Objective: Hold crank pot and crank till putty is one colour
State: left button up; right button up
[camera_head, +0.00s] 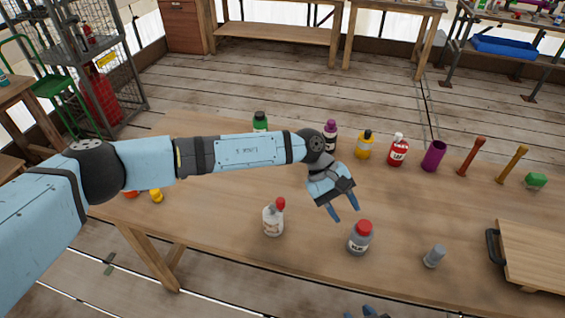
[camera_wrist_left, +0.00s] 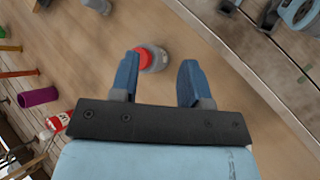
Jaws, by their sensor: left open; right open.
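No pot with a clear crank on it can be made out, and no putty shows. A grey jar with a red lid (camera_head: 360,238) stands upright near the front of the wooden table. In the left wrist view the jar (camera_wrist_left: 153,58) shows between my finger lines, beyond the tips. My left gripper (camera_head: 346,209) is open and empty, above the table and just behind and left of the jar. Its fingers also show in the left wrist view (camera_wrist_left: 157,67). My right gripper (camera_head: 368,312) is open at the bottom edge, mostly cut off, in front of the table.
A white bottle with a red top (camera_head: 272,220) stands left of the jar, a small grey cylinder (camera_head: 434,257) right. A wooden board with a black handle (camera_head: 535,248) lies at far right. Bottles, a purple cup (camera_head: 434,156) and upright sticks line the back. Bare table lies between.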

jog(key=o, duration=0.5)
jog(key=shift+w+a+r, duration=0.1)
jog(key=shift+a, duration=0.1)
jog(key=o, duration=0.4)
jog(key=w+a+n, duration=0.1)
jog(key=n, duration=0.1)
jog(key=w+a+n, duration=0.1)
jog(key=a+n, duration=0.1)
jog(key=w+a+r+n, duration=0.1)
jog(key=n, duration=0.1)
jog(key=shift+w+a+r, duration=0.1)
jog(key=shift+w+a, duration=0.1)
jog(key=shift+w, duration=0.1)
jog(key=n+t+h, duration=0.2)
jog(key=n, duration=2.6)
send_near(273, 216)
pick_arm(q)
jog(key=w+a+r+m+t+y, duration=0.2)
jog(key=w+a+y, duration=0.4)
jog(key=w+a, duration=0.5)
jog(key=shift+w+a+r+m+y, duration=0.35)
jog(key=shift+a+r+m, duration=0.2)
jog(key=shift+a+m, duration=0.4)
pick_arm(e)
jog(key=x, duration=0.4)
jog(key=f+x, duration=0.1)
jog(key=x, duration=0.7)
jog(key=shift+s+d+f, duration=0.1)
jog(key=shift+f, duration=0.2)
